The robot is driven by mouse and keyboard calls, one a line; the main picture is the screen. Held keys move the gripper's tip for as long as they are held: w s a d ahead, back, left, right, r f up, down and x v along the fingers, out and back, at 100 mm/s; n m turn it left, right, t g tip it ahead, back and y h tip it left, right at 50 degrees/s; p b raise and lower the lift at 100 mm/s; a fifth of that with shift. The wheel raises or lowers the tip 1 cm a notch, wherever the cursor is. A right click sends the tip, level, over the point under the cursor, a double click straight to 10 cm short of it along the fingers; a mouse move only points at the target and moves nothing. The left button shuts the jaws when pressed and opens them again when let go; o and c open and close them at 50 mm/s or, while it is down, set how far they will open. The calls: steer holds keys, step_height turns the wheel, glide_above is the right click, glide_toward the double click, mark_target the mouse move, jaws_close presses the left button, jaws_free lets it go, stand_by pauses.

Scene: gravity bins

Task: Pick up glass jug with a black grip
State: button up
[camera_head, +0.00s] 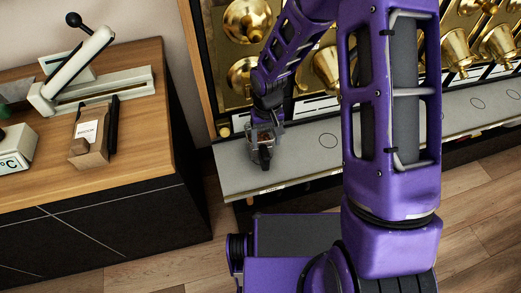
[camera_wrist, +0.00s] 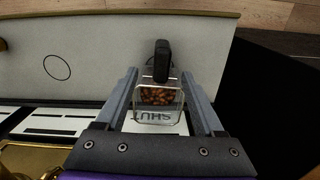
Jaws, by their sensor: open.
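The glass jug (camera_head: 262,133) is a clear vessel with brown pieces, like nuts or beans, in it. It is at the left end of the grey shelf, below the brass dispensers. Its black grip (camera_head: 265,158) points to the front. In the wrist view the jug (camera_wrist: 160,112) lies between my two fingers, and its black grip (camera_wrist: 162,60) sticks out past the fingertips. My gripper (camera_wrist: 158,75) is open, with a finger on either side of the jug and small gaps showing. In the head view my gripper (camera_head: 267,112) comes down from above and hides part of the jug.
The grey shelf (camera_head: 325,165) has circle marks and is otherwise clear near the jug. Brass dispensers (camera_head: 325,65) stand behind it. A wooden-topped counter (camera_head: 140,130) at left holds a paper bag (camera_head: 92,140), a sealer (camera_head: 85,75) and a scale (camera_head: 15,145).

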mark_target(264, 158)
steer(key=f, duration=0.3)
steer(key=f+b, duration=0.1)
steer(key=f, duration=0.6)
steer(key=shift+w+a+f, duration=0.15)
steer(key=shift+w+a, duration=0.1)
jaws_close()
stand_by(1.0)
